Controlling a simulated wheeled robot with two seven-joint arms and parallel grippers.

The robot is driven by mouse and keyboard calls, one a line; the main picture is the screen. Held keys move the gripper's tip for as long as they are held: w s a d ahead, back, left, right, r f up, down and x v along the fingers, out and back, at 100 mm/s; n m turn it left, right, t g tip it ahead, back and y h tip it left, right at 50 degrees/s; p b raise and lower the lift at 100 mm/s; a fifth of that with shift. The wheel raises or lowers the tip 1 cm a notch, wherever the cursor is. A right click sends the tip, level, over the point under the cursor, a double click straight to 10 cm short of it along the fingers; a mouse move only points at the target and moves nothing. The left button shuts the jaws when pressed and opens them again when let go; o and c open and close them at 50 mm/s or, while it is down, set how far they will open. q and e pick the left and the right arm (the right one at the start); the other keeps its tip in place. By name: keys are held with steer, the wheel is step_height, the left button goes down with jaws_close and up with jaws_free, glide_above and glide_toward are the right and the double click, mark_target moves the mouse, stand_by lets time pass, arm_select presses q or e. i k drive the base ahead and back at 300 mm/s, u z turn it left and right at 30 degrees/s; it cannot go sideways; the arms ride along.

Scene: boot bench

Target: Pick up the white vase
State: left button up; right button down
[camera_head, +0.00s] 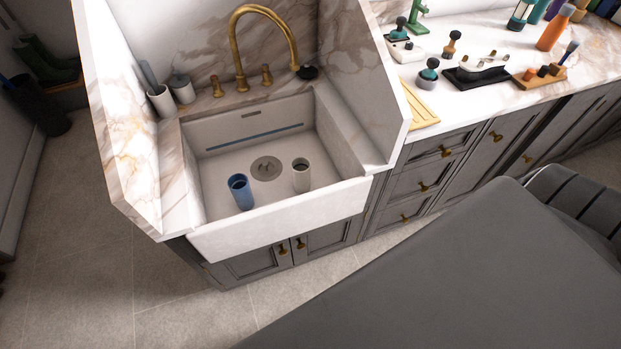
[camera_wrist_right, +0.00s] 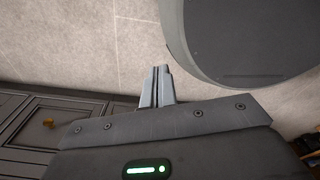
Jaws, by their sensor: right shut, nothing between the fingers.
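A white, open-topped cylindrical vessel (camera_head: 301,175) stands upright in the sink, right of the drain; it looks like the white vase. A blue cylindrical vessel (camera_head: 240,192) stands to its left in the same basin, apart from it. My right gripper (camera_wrist_right: 158,72) shows only in the right wrist view, shut and empty, its fingers together above the tiled floor. The white vessel does not show in that view. My left gripper is in neither view.
The white sink (camera_head: 280,218) has marble walls behind and at its right. A brass faucet (camera_head: 240,50) arches over its back. A white cup (camera_head: 161,100) and a lidded pot (camera_head: 181,88) stand on the left ledge. Brushes and bottles crowd the right counter (camera_head: 460,103).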

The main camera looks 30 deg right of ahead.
mark_target(300, 166)
steer(key=z, duration=0.05)
steer(key=k, duration=0.1)
steer(key=z, duration=0.75)
steer(key=i, duration=0.4)
steer(key=u, duration=2.95)
steer(key=k, duration=1.75)
steer(key=z, duration=2.2)
